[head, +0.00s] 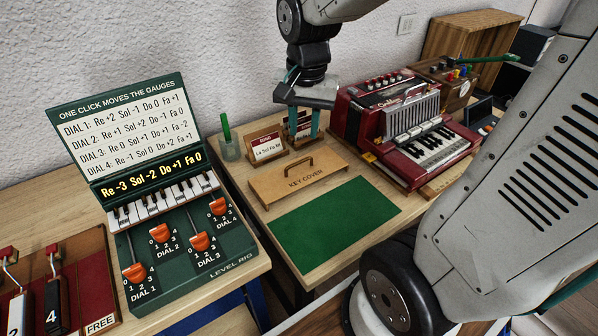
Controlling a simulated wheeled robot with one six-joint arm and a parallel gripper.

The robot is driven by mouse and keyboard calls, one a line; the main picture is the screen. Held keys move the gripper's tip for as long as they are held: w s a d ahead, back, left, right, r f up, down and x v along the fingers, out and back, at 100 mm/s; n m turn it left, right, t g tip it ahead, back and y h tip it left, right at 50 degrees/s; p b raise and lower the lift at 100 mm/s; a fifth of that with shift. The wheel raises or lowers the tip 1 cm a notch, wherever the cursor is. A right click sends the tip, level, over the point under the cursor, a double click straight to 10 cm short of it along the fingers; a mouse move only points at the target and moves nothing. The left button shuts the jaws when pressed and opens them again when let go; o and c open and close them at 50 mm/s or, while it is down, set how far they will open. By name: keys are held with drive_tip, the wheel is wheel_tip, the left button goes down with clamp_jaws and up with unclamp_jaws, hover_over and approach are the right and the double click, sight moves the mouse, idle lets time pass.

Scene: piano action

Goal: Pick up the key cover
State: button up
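The key cover (312,182) is a flat light-wood board with its name printed on it and a raised dark handle (298,163). It lies on the wooden table just behind a green mat. My gripper (303,137) points down behind the key cover, near the small card stands. Its two teal fingers are apart and look open, with a card stand showing between or behind them. The gripper appears clear of the handle. How high the fingertips are above the table is hard to tell.
A red accordion (418,138) stands right of the cover. A card stand (268,146) and a cup with a green pen (229,149) stand behind it. The green mat (335,222) is bare. The green level rig (190,250) is at left.

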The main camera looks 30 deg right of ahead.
drive_tip(key=w+d+f+m, duration=0.3)
drive_tip(key=w+f+m, duration=0.1)
drive_tip(key=w+f, duration=0.2)
drive_tip(key=m, duration=0.5)
hover_over(299, 163)
wheel_tip(299, 163, down, 8)
drive_tip(key=shift+g, duration=0.3)
drive_tip(key=f, duration=0.8)
drive_tip(key=shift+w+d+f, duration=0.15)
drive_tip(key=shift+w, duration=0.05)
clamp_jaws()
